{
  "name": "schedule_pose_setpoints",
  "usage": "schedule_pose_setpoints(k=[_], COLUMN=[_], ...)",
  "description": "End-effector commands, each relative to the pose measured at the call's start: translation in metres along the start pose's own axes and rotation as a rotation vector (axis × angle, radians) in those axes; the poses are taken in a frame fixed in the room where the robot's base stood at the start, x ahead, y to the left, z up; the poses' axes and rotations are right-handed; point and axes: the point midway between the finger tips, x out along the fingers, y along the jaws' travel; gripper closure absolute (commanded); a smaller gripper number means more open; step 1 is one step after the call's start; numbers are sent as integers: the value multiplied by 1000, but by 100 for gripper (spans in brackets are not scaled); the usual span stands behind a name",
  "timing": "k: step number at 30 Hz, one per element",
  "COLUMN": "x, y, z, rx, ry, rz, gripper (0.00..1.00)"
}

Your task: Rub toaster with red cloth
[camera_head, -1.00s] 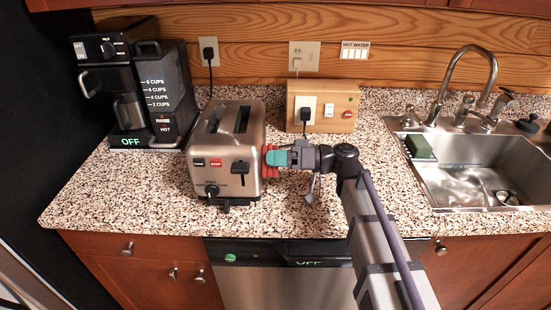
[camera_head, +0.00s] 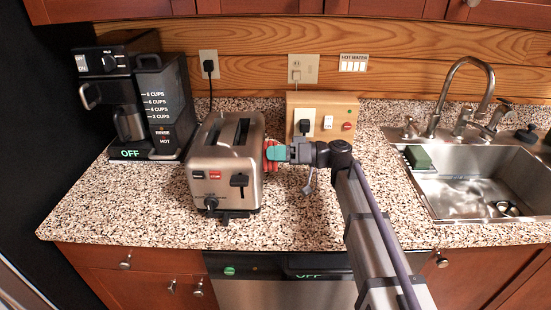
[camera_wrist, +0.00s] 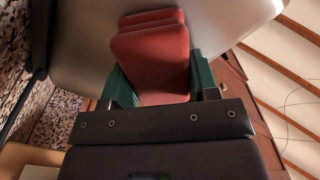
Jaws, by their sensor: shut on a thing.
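The silver toaster (camera_head: 228,180) stands upright on the speckled counter, left of my gripper, in the head view. Its side also fills the top of the wrist view (camera_wrist: 85,35). My gripper (camera_head: 273,153) is level with the toaster's right side. Its green fingers are shut on the folded red cloth (camera_wrist: 152,60), which lies between them in the wrist view. The cloth shows as a small red patch (camera_head: 268,158) against the toaster's right side in the head view. It appears to touch that side; the exact contact is hidden.
A black coffee maker (camera_head: 135,100) stands at the back left. A wooden outlet box (camera_head: 322,115) stands behind my gripper. The steel sink (camera_head: 475,190) is at the right, with a green sponge (camera_head: 418,157) on its left edge. The counter in front (camera_head: 120,215) is clear.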

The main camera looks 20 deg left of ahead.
Motion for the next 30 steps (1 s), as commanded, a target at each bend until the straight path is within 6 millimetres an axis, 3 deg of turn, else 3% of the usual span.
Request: schedule_pose_setpoints(k=[12, 20, 30], x=[-1, -1, 1], y=[26, 31, 55], z=[-23, -26, -47], rx=[0, 0, 0], ry=[0, 0, 0], rz=[0, 0, 0], gripper=[64, 64, 64])
